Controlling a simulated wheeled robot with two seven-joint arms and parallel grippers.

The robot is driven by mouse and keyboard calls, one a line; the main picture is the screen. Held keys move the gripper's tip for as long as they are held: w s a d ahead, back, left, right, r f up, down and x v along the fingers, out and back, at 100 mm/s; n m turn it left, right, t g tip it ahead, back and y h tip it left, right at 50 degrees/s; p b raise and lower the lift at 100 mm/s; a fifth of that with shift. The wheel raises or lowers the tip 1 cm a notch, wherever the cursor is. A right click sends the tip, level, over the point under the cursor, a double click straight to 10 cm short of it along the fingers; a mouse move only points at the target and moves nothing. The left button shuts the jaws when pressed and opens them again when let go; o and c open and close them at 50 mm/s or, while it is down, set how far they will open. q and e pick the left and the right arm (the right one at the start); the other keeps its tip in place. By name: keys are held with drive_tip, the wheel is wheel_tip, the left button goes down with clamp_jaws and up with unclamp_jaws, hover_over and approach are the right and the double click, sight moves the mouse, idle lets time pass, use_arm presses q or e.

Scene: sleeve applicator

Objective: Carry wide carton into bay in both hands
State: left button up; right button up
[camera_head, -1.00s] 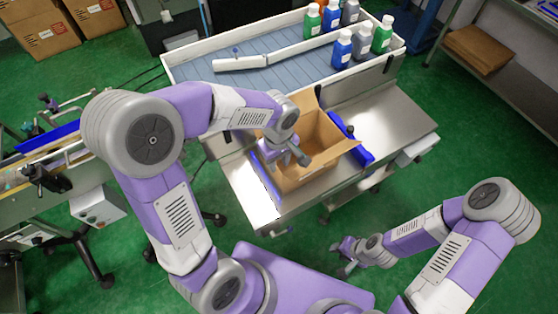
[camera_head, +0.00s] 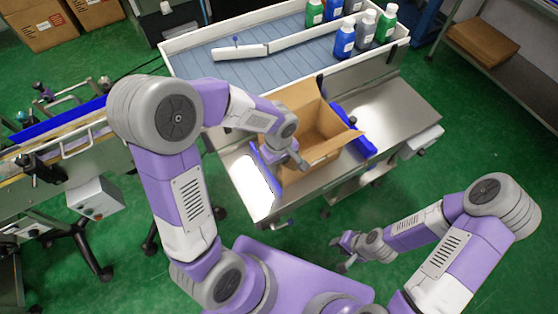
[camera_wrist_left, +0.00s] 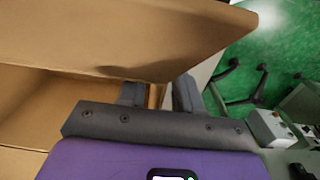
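The wide carton (camera_head: 323,121) is brown and open-topped, with flaps out, and stands on the steel table (camera_head: 403,101) between two blue side pieces, left (camera_head: 266,176) and right (camera_head: 361,143). I take the space between these pieces to be the bay. My left gripper (camera_head: 298,163) is at the carton's near left side. In the left wrist view the fingers (camera_wrist_left: 159,95) stand apart with a carton wall edge between them, and a large carton flap (camera_wrist_left: 130,35) fills the top. My right gripper (camera_head: 342,254) hangs empty and open, low and away from the carton.
A conveyor (camera_head: 290,65) with blue, green and grey bottles (camera_head: 345,38) lies behind the table. Another machine (camera_head: 60,150) stands at the left and a shelf (camera_head: 500,62) at the right. Closed cartons (camera_head: 35,22) sit at the back left. Green floor is clear around my right arm.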

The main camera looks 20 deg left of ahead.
use_arm(q)
clamp_jaws()
drive_tip(key=shift+o, duration=0.5)
unclamp_jaws()
drive_tip(key=shift+r+p, duration=1.25)
drive_tip(key=shift+r, duration=2.55)
drive_tip(key=shift+c, duration=0.2)
